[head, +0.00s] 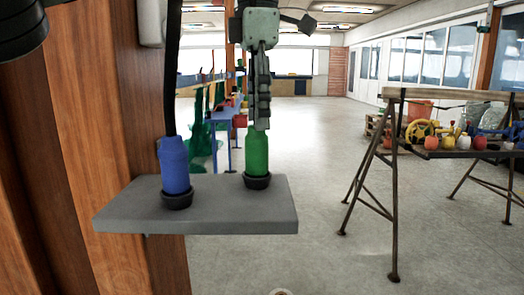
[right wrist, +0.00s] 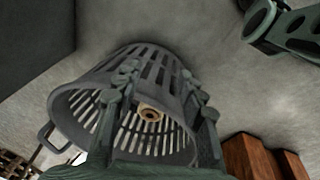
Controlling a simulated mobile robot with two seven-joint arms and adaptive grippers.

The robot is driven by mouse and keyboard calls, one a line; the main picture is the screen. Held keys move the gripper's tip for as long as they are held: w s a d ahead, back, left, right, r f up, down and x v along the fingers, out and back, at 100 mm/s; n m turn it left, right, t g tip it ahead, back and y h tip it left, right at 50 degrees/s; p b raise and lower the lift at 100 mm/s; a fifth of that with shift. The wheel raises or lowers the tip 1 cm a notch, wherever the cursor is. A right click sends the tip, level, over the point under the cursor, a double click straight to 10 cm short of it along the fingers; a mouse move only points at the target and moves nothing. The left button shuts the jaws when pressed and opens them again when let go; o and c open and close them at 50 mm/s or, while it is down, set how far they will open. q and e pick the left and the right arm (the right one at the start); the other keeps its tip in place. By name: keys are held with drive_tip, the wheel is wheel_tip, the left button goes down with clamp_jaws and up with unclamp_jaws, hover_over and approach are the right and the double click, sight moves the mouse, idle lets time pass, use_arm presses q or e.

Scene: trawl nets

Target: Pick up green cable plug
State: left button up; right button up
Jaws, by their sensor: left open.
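The green cable plug (head: 257,155) stands upright in a dark round socket on the right part of a grey shelf (head: 235,215). A blue cable plug (head: 174,165) stands in a similar socket to its left, with a black cable rising from its top. My left gripper (head: 261,122) points down from above, its fingers seen edge-on and overlapping the top of the green plug. It is open; whether the fingers touch the plug cannot be told. In the right wrist view my right gripper (right wrist: 160,75) has its fingers apart, in front of a grey slotted basket (right wrist: 172,65).
A wooden wall (head: 75,150) stands close behind the shelf on the left. A trestle table (head: 450,153) with colourful items stands at right. A blue bench (head: 222,115) and green nets (head: 200,138) are farther back. The grey floor between is clear.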

sight(257, 148)
use_arm(q)
drive_tip(key=f, duration=0.7)
drive_tip(key=shift+w+a, duration=0.15)
drive_tip(key=shift+w, duration=0.1)
clamp_jaws()
